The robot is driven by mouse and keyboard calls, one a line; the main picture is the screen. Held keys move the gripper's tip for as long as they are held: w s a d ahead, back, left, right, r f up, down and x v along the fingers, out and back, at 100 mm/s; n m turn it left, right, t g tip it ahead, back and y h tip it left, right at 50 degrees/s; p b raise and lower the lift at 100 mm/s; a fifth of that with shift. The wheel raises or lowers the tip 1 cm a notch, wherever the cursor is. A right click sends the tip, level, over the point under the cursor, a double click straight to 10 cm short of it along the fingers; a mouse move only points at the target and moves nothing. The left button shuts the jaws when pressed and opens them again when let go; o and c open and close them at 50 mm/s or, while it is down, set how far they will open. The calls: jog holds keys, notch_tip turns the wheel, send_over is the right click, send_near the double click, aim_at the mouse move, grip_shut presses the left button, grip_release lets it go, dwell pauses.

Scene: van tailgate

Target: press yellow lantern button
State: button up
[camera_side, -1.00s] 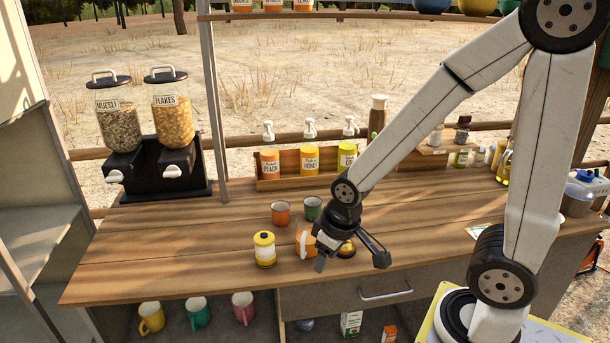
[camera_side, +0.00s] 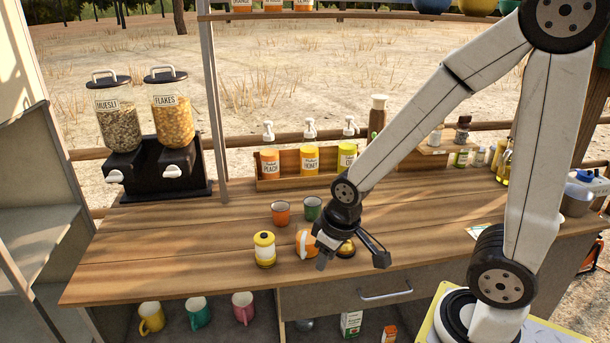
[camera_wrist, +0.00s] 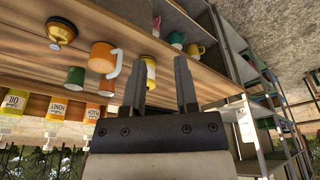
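The yellow lantern (camera_side: 264,250) stands upright on the wooden counter, with a dark cap on top and a pale band around its middle. In the wrist view the lantern (camera_wrist: 149,72) shows beyond my fingers, partly hidden by one of them. My gripper (camera_side: 350,258) is to the right of the lantern in the side view, apart from it. Its two fingers are spread wide with nothing between them. The wrist view also shows the open fingers (camera_wrist: 160,88). The lantern's button cannot be made out.
An orange mug (camera_side: 304,243) stands between lantern and gripper, with a brass bell (camera_side: 346,249) close by. An orange cup (camera_side: 281,213) and a green cup (camera_side: 312,208) stand behind. The counter (camera_side: 170,258) left of the lantern is clear.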

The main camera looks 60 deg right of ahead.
grip_shut()
dwell(1.4)
